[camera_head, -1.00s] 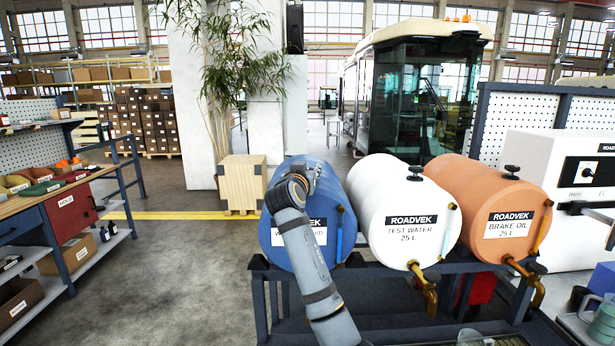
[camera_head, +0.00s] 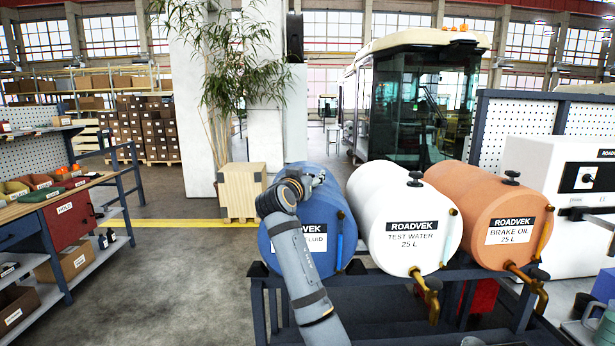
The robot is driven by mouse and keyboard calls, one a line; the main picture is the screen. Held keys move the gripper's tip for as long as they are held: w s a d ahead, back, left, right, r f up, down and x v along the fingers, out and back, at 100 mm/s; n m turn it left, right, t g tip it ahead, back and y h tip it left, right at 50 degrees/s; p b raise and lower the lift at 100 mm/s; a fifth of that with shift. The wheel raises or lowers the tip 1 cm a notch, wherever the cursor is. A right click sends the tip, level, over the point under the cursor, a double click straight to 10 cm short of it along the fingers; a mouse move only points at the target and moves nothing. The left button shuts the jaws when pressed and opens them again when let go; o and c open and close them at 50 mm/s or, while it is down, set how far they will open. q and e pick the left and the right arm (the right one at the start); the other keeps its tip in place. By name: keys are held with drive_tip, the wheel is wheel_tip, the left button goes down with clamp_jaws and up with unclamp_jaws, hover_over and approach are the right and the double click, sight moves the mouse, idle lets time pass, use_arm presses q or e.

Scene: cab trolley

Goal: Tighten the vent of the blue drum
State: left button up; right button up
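The blue drum (camera_head: 332,198) lies on its side on the dark rack, at the left end of a row of three. Its label is partly covered by my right arm. My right gripper (camera_head: 314,180) is at the top of the blue drum, near its front end. Its fingers are small and partly hidden behind my wrist, so I cannot tell whether they are open or shut. The blue drum's vent is not clearly visible; the gripper and wrist cover that area. My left gripper is not in view.
A white drum (camera_head: 385,190) and an orange drum (camera_head: 470,185) stand to the right, each with a black vent knob (camera_head: 415,178) (camera_head: 511,177) on top. The dark rack (camera_head: 385,290) holds them. A wooden crate (camera_head: 241,190) stands behind left. Open floor lies left.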

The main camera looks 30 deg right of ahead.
drive_tip(key=v, duration=1.2)
idle(0.3)
